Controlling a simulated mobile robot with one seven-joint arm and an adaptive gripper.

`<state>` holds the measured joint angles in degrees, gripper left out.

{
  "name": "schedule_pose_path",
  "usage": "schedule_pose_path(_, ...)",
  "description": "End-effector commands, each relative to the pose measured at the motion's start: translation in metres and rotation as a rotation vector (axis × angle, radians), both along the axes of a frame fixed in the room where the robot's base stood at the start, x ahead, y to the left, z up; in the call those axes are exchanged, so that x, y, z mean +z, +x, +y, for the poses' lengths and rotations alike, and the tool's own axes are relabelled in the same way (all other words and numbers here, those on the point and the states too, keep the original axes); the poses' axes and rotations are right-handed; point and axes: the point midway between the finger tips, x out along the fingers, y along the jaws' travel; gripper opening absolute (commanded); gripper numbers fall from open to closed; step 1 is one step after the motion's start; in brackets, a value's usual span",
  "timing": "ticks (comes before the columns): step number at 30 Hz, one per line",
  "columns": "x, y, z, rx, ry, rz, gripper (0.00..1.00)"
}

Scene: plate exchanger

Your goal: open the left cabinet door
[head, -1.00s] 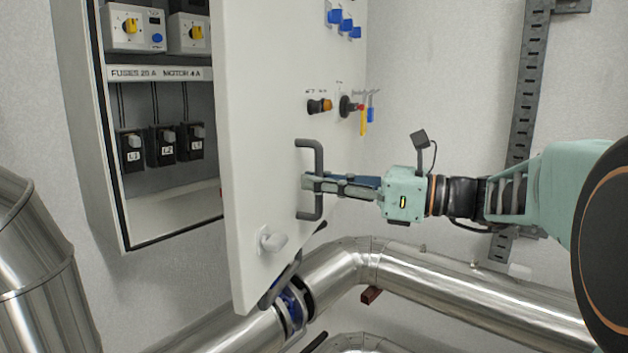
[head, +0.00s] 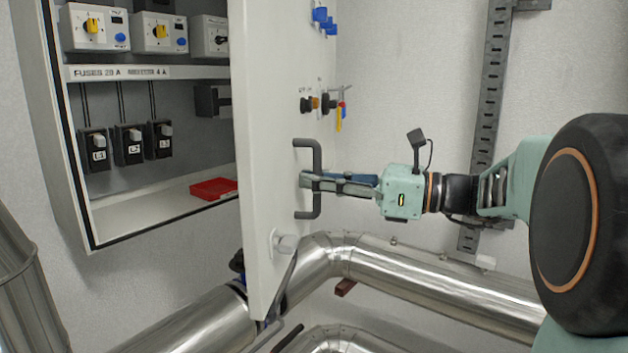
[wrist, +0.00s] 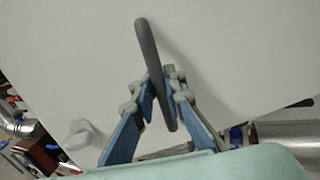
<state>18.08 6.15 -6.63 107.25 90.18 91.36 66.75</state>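The white cabinet door (head: 268,90) stands swung well open in the head view, with the cabinet interior showing to its left. Its dark grey bar handle (head: 318,158) is on the door face. My gripper (head: 306,181) is at the handle's middle, coming from the right. In the wrist view the handle (wrist: 152,65) passes between the two fingers of my gripper (wrist: 162,85), which are closed around it. A white knob (head: 285,243) sits on the door below the handle.
The cabinet (head: 65,150) holds fuses, switches and a red tray (head: 212,188). Silver pipes (head: 430,280) run below the door and to the right. A slotted grey rail (head: 488,100) is on the wall.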

Motion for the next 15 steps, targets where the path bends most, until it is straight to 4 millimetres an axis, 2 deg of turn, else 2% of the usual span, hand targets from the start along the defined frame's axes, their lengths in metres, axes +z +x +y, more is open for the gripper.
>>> schedule_pose_path(1,0.002,0.0006,-0.0006,-0.003,0.002,-0.003,0.14)
schedule_pose_path(5,0.0014,0.0003,-0.0003,-0.002,0.001,-0.002,0.27)
schedule_pose_path(15,0.0003,-0.0014,-0.004,-0.001,0.0,0.0,0.27)
